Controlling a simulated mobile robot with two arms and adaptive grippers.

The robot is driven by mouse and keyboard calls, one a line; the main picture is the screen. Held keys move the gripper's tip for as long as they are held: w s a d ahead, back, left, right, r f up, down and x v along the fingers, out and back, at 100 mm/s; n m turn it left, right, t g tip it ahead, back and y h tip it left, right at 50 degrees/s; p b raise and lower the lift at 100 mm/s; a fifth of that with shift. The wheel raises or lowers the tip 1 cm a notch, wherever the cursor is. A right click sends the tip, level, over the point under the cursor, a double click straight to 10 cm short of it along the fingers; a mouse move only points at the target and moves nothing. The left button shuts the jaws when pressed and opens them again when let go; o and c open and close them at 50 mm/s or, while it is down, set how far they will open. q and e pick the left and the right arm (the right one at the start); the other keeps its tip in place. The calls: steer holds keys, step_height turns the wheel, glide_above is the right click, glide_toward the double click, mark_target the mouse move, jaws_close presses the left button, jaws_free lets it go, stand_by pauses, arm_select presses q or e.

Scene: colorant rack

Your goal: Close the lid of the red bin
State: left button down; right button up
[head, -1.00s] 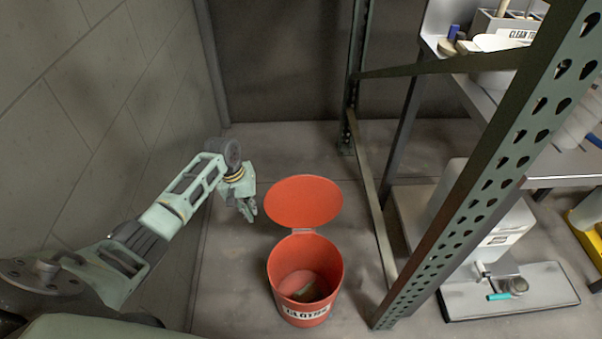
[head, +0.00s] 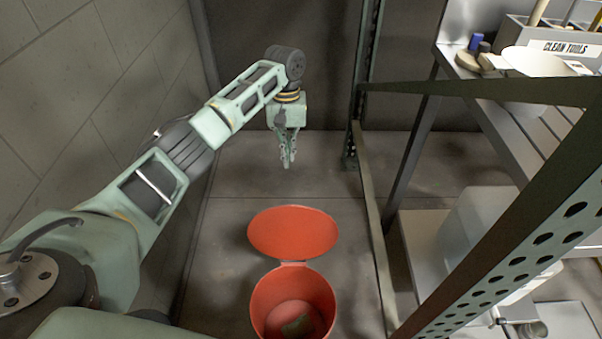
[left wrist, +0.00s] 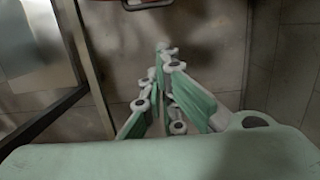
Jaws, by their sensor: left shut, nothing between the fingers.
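The red bin (head: 262,302) stands on the floor at the bottom middle of the head view. Its lid (head: 292,231) is open, tilted back on the hinge at the bin's far side. Something dark greenish lies inside the bin. My left gripper (head: 287,163) points down beyond the lid in the head view, apart from it. It is shut and empty; its fingers also show in the left wrist view (left wrist: 163,50). My right gripper is in neither view.
A green perforated rack post (head: 510,215) and a low rail (head: 372,195) stand right of the bin. Shelves with a CLEAN TOOLS holder (head: 560,45) are at the right. A tiled wall (head: 100,75) is at the left. Floor is clear behind the lid.

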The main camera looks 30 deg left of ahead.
arm_select(q)
steer(key=s+d+f+b, duration=0.2)
steer(key=s+f, duration=0.2)
steer(key=f, duration=0.5)
steer(key=shift+f, duration=0.4)
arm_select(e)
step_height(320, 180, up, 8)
arm_select(q)
steer(key=shift+d, duration=0.15)
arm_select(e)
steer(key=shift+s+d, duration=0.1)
